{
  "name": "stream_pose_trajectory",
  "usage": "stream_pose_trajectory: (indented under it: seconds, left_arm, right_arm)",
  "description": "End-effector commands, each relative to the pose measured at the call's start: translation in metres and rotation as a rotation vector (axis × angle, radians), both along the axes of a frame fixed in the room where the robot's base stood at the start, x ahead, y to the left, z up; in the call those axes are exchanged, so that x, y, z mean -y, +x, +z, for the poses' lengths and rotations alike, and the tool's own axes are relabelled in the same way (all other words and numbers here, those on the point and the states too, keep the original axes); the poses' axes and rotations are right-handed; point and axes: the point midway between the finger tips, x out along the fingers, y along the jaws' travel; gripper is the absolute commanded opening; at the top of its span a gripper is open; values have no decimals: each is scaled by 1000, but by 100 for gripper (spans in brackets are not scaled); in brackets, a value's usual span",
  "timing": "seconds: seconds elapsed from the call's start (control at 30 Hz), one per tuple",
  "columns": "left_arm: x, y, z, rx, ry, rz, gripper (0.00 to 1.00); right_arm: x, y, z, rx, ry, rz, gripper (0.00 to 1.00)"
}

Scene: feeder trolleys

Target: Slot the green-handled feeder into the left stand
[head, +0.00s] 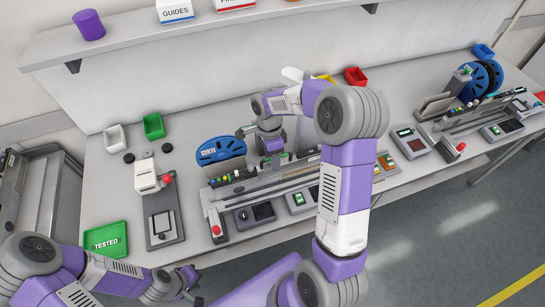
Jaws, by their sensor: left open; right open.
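The left stand (260,198) is a long grey railed fixture in the middle of the bench, partly hidden by my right arm. A blue reel (215,151) with a grey plate below it stands at its back left. I cannot make out a green handle there for certain. My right gripper (248,131) is open above the back of the stand, just right of the blue reel; whether it touches anything is unclear. My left gripper (194,283) is open and empty, low in front of the bench, well away from the stand.
A green TESTED tray (105,239) and a grey press with a red knob (146,178) are to the left. A second stand (480,117) with blue reels (484,78) is at the right. A shelf (150,32) runs above the back. Small bins line the bench's rear.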

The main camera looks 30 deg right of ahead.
Motion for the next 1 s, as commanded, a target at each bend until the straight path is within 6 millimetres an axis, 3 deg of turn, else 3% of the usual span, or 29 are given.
stream_pose_trajectory:
  seconds: [0.17, 0.6, 1.0]
  left_arm:
    - [0, 0, 0, 0, 0, 0, 43]
    - [0, 0, 4, 0, 0, 0, 43]
    - [0, 0, 4, 0, 0, 0, 43]
  right_arm:
    - [0, 1, 5, -1, -1, 0, 48]
    - [3, 14, 69, 2, 0, 0, 48]
    - [4, 14, 74, 0, 0, 0, 48]
